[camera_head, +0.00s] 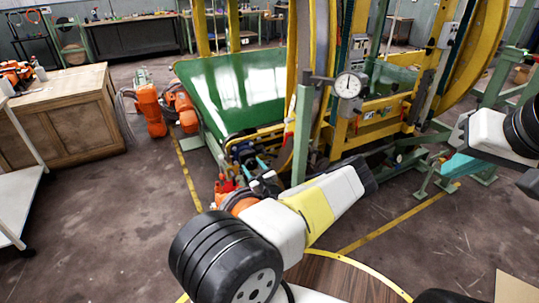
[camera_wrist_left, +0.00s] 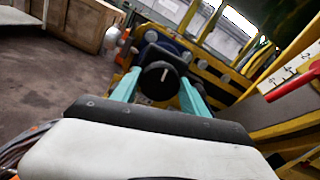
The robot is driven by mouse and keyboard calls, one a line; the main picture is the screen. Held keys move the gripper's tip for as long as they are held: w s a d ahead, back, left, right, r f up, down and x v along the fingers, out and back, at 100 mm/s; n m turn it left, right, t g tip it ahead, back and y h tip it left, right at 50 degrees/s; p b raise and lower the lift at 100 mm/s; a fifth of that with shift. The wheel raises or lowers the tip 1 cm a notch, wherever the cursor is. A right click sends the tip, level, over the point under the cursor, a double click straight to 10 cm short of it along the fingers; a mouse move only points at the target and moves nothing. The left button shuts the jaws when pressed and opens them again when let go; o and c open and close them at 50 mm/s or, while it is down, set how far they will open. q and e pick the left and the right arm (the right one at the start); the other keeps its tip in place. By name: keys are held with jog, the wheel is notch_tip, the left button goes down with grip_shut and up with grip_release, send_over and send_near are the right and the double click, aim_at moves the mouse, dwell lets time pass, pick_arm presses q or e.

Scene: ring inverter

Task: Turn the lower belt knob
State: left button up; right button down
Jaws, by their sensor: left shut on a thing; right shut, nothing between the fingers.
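A round black knob (camera_wrist_left: 152,73) with a white pointer line faces the left wrist camera. My left gripper (camera_wrist_left: 160,82) has its two teal fingers on either side of this knob and is shut on it. The white mark stands close to upright in that view. In the head view my left gripper (camera_head: 258,164) is at the near left foot of the green and yellow machine, and I cannot make out the knob there.
A dial gauge (camera_head: 348,85) and a green post (camera_head: 302,135) stand right of my left gripper. A green sloped panel (camera_head: 235,90) lies behind it. A white scale with a red pointer (camera_wrist_left: 297,85) is close on the right. A wooden cabinet (camera_head: 65,115) stands left; floor between is open.

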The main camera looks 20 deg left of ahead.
pick_arm(q)
jog(key=o, duration=1.4)
jog(key=shift+c, duration=0.2)
jog(key=v, duration=0.8)
jog(key=shift+d, duration=0.1)
